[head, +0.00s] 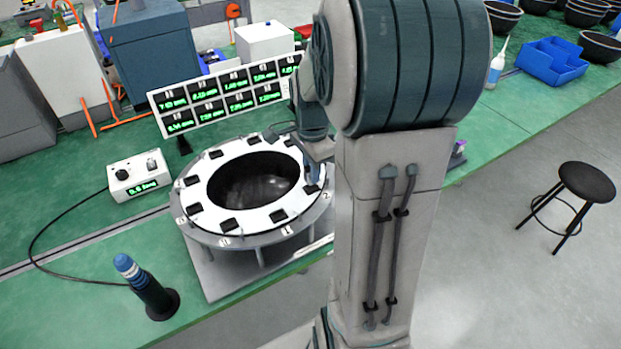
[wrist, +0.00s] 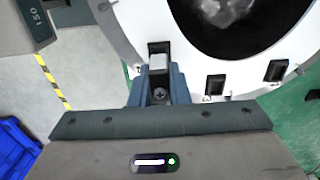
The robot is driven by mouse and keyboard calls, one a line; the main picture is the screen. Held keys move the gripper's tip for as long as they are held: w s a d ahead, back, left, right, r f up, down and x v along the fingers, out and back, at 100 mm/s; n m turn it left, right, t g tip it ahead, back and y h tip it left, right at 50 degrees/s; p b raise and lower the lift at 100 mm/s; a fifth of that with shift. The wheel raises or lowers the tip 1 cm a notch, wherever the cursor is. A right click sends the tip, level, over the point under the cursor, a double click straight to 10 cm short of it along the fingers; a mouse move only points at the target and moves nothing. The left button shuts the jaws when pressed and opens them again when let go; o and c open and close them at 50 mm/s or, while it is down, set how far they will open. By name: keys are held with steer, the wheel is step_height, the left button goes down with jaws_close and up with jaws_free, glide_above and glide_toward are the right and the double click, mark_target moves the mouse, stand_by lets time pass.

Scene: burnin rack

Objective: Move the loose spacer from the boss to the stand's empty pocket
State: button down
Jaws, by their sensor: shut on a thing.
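The stand is a white ring (head: 202,192) with dark rectangular pockets around a large black opening; its rim also shows in the wrist view (wrist: 135,22). My gripper (wrist: 158,76) is shut on a small light-grey block, the spacer (wrist: 157,62), between its blue fingers. The spacer lies over or at the near end of a dark pocket (wrist: 160,47) in the ring; I cannot tell whether it is seated. In the head view my gripper (head: 314,178) is at the ring's right side, partly hidden by my arm. I cannot make out the boss.
A display panel (head: 222,98) with green readings stands behind the ring. A small white box (head: 139,175) with a cable and a blue-topped dark post (head: 145,285) are to the left. Blue bins (head: 551,60) are at the far right. A stool (head: 587,182) stands on the floor.

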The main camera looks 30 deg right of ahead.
steer(key=shift+r+p, duration=1.2)
steer(key=shift+r, duration=0.55)
